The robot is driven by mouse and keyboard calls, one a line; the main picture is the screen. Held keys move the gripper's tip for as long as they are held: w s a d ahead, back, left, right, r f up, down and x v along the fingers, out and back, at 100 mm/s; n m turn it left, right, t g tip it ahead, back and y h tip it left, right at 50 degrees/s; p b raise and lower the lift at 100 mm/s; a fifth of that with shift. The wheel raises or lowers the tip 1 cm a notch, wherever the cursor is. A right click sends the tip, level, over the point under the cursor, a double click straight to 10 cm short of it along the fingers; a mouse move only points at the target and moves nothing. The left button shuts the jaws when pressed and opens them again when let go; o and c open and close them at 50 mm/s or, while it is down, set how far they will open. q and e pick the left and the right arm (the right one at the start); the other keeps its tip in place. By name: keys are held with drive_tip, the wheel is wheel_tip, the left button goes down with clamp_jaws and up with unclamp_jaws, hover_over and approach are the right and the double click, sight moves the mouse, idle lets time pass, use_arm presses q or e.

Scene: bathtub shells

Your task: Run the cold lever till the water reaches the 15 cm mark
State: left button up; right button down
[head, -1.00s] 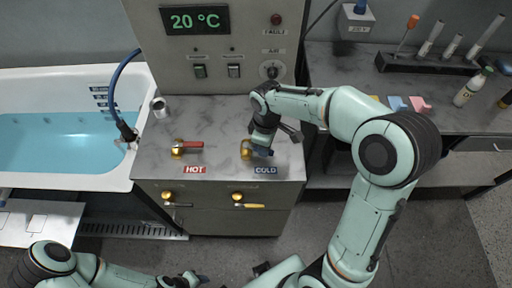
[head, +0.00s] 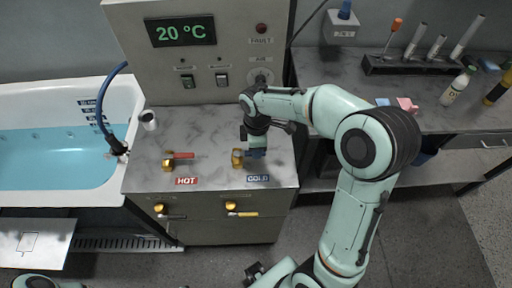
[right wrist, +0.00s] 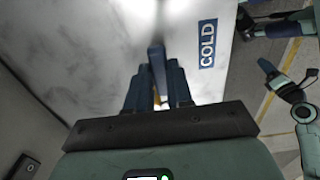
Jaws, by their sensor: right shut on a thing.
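The cold tap is a brass valve (head: 237,158) with a blue lever (head: 257,153), above the blue COLD label (head: 258,178). My right gripper (head: 254,146) is shut on this lever, which also shows between its fingers in the right wrist view (right wrist: 158,72). The bathtub (head: 55,199) at the left holds blue water (head: 45,155). Dark level marks (head: 92,112) are on its inner far wall, too small to read. The water surface lies below the upper marks. My left gripper (right wrist: 289,72) shows at the right of the wrist view, fingers apart and empty.
The hot tap with its red lever (head: 181,156) stands left of the cold one. A hose (head: 103,100) runs to the tub rim. A metal cup (head: 149,120) stands on the counter. The panel display (head: 180,31) reads 20 °C. A side bench (head: 345,75) holds a rack and bottles.

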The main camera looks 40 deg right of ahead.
drive_tip(key=c, duration=1)
unclamp_jaws()
use_arm(q)
drive_tip(key=shift+w+r+p, duration=0.8)
drive_tip(key=shift+w+r, duration=0.15)
drive_tip(key=shift+r, duration=0.1)
use_arm(e)
wheel_tip(320, 180, up, 14)
drive_tip(key=shift+f, duration=0.25)
drive_tip(key=shift+f, duration=0.1)
